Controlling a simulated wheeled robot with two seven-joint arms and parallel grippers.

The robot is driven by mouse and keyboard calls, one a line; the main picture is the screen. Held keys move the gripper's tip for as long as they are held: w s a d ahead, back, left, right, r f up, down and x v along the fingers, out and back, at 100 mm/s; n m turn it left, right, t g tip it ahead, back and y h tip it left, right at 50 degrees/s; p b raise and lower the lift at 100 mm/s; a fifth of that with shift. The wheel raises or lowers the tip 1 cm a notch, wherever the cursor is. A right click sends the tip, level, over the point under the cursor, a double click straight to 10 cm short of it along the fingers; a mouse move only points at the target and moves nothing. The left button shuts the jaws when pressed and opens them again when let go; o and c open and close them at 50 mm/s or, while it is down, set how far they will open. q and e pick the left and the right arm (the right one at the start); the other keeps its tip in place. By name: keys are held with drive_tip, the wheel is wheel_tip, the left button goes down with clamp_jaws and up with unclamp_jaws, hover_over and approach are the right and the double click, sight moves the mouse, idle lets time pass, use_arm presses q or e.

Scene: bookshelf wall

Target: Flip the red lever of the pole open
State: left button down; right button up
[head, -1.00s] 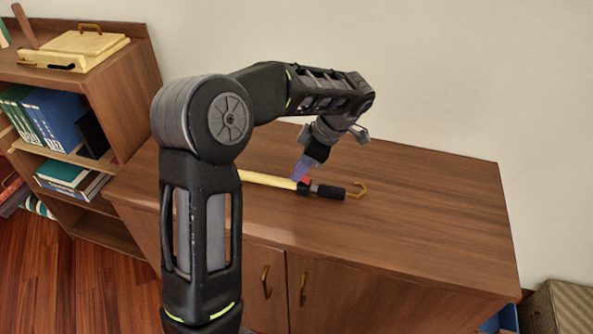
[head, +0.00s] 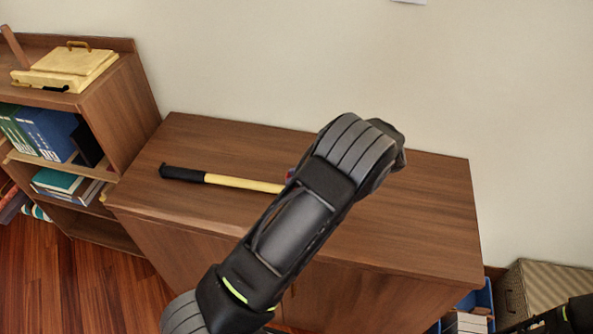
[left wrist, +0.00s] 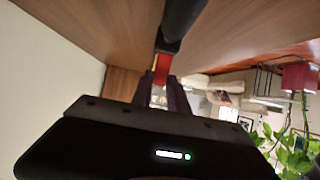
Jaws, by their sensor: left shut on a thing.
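The pole (head: 244,183) lies on top of the wooden cabinet, with a black grip at its left end and a yellow shaft. My left arm hides its right part, including the hook end, in the head view. My left gripper (left wrist: 163,84) is mostly hidden behind the arm in the head view. In the left wrist view its two fingers are close together at the red lever (left wrist: 161,66), next to the pole's black part (left wrist: 178,22). It is shut on the lever; the lever's exact angle cannot be told. My right gripper is not in view.
The cabinet top (head: 415,215) is otherwise bare. A bookshelf (head: 125,90) with books and a yellow case (head: 66,68) on top stands at the left. A blue bin (head: 478,300) and a striped box (head: 550,290) are at the lower right. A wall is behind.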

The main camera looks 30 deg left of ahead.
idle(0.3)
use_arm(q)
drive_tip(key=c, duration=1.3)
unclamp_jaws()
drive_tip(key=shift+w+d+r, duration=0.15)
drive_tip(key=shift+d+r, duration=0.05)
drive_tip(key=shift+d, duration=0.25)
drive_tip(key=p+v, duration=0.2)
drive_tip(key=v, duration=0.3)
drive_tip(key=shift+r+p, duration=0.3)
drive_tip(key=shift+p, duration=0.1)
drive_tip(key=shift+w+d+r+p, duration=0.2)
drive_tip(key=shift+d+p, duration=0.4)
drive_tip(key=shift+d, duration=0.1)
drive_tip(key=shift+f, duration=0.1)
